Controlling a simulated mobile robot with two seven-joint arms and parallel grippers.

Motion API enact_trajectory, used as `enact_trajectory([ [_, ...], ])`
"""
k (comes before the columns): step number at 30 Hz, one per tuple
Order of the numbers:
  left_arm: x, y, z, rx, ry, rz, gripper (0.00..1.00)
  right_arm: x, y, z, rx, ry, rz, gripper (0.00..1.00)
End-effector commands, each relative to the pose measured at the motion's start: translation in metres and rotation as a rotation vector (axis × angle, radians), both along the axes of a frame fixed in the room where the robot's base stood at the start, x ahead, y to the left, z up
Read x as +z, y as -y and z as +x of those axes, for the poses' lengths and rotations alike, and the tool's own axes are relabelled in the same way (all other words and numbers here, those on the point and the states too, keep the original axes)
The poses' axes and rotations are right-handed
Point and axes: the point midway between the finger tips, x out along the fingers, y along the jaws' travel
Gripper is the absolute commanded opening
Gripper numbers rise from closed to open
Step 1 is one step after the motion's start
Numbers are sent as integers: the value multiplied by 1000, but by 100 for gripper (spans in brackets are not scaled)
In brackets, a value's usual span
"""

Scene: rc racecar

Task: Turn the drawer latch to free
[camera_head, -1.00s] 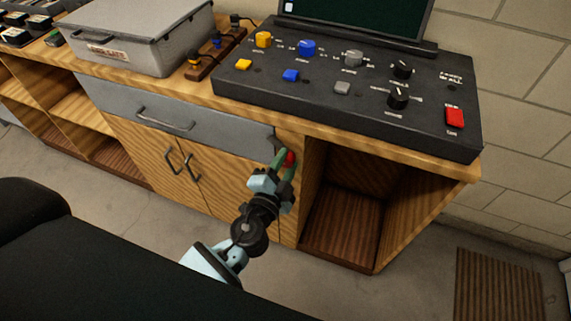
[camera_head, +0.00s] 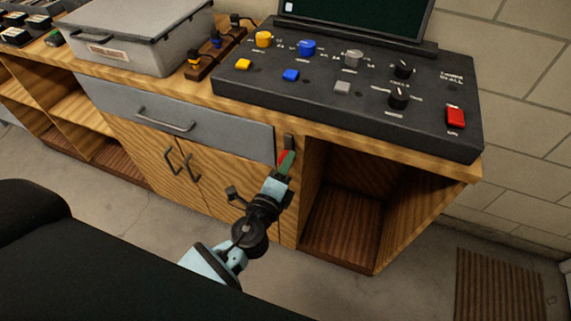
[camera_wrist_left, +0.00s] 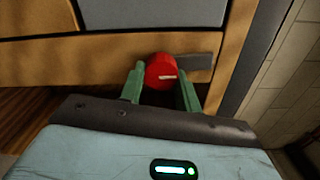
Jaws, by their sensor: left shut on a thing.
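The drawer latch has a round red knob (camera_head: 283,156) and a flat grey bar (camera_head: 289,141) on the wooden post right of the grey drawer (camera_head: 190,119). The bar points up along the post, clear of the drawer front. My left gripper (camera_head: 286,158) is shut on the knob, and a green finger hides part of it in the head view. In the left wrist view, the red knob (camera_wrist_left: 161,72) sits between both green fingers, with the grey bar (camera_wrist_left: 200,62) extending right beside the drawer edge (camera_wrist_left: 180,14). The drawer looks shut. My right gripper is out of view.
A black control console (camera_head: 350,95) and a grey case (camera_head: 135,42) stand on the wooden bench top. Cabinet doors (camera_head: 160,160) are below the drawer. An open compartment (camera_head: 345,215) lies right of the post.

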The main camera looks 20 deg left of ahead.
Motion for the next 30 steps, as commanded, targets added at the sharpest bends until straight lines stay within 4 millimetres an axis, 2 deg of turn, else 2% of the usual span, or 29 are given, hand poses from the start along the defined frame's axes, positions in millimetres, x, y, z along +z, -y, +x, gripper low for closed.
enact_trajectory([
  [9, 0, 0, 0, 1, 3, 74, 10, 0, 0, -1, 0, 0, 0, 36],
  [21, 0, 0, 0, 0, 4, 81, 10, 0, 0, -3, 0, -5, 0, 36],
  [22, 0, 0, 0, 0, 4, 81, 34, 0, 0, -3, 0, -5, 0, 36],
  [27, 0, 0, 0, 0, 3, 80, 55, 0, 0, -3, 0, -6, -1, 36],
  [30, 0, 0, 0, 0, 3, 79, 55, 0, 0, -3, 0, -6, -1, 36],
])
